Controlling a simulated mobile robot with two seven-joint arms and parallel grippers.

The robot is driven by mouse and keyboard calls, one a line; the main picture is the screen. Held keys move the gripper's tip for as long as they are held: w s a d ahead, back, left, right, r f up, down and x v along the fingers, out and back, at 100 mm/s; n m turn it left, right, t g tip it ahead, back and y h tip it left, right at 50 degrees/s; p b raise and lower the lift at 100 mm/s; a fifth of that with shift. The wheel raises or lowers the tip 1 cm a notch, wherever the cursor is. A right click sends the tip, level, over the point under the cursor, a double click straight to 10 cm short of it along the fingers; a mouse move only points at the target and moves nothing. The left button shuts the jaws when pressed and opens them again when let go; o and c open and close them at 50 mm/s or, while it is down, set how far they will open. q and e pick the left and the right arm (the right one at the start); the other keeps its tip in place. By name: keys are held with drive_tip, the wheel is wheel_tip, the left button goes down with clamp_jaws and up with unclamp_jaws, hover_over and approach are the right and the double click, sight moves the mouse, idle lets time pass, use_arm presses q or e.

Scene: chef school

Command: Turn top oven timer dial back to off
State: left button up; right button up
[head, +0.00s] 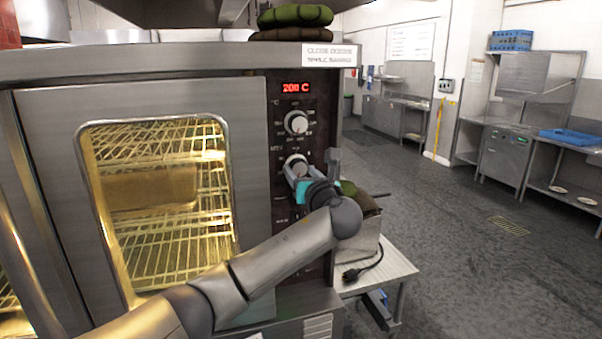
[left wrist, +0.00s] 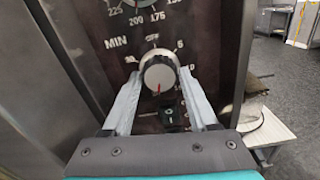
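The top oven timer dial (head: 296,166) is a pale round knob below the temperature dial (head: 296,122) on the dark control panel. In the left wrist view the timer dial (left wrist: 159,72) has its red mark pointing downward, away from the OFF label above it. My left gripper (head: 313,170) is in front of the panel at the timer dial's height. It is open, with one finger on each side of the dial in the left wrist view (left wrist: 159,80). I cannot tell whether either fingertip touches the dial. My right gripper is not in view.
The oven door (head: 45,130) is shut, with lit racks behind its glass. The red display (head: 295,87) reads 200 C. A metal side table (head: 395,268) with a container stands right of the oven. Open floor (head: 450,260) lies farther right.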

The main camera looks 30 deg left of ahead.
use_arm(q)
clamp_jaws()
idle(0.4)
